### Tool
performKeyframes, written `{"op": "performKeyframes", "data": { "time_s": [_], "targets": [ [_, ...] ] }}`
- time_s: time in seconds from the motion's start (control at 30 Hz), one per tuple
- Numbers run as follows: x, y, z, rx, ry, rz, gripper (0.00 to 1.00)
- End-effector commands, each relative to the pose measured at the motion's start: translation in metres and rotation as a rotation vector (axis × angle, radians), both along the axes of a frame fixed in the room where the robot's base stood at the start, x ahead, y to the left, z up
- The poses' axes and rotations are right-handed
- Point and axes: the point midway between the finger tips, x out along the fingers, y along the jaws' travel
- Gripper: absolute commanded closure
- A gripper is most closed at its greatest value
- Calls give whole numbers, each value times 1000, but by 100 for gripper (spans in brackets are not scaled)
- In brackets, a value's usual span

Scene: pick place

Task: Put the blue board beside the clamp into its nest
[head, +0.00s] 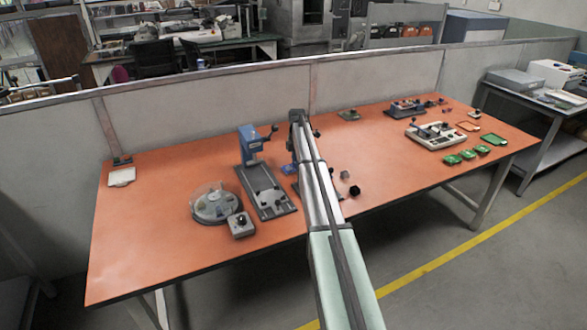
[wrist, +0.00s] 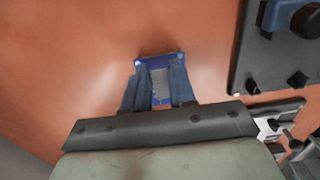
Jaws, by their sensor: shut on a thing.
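The blue board (wrist: 159,60) is between the two fingers of my gripper (wrist: 158,82) in the wrist view, over the orange table top. My gripper is shut on it. I cannot tell whether the board touches the table. In the head view the board shows as a small blue patch (head: 288,169), mostly hidden by my arm. The blue clamp (head: 250,143) stands upright on a dark base plate (head: 268,196), left of my arm. In the wrist view a dark plate (wrist: 250,65) with a blue part lies to the right. I cannot tell which fixture has the nest.
A round clear-lidded tray (head: 213,204) and a small grey box (head: 241,225) lie left of the base plate. A white fixture (head: 437,136), several green boards (head: 468,154) and small dark parts (head: 354,190) lie right of my arm. The far left table is mostly clear.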

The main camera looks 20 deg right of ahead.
Motion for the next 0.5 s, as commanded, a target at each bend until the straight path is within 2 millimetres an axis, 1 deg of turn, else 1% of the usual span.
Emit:
{"op": "performKeyframes", "data": {
  "time_s": [0.03,0.07,0.27,0.5],
  "targets": [
    [0,0,0,0,0,0,95],
    [0,0,0,0,0,0,97],
    [0,0,2,0,0,0,97],
    [0,0,12,0,-1,0,97]
  ]
}}
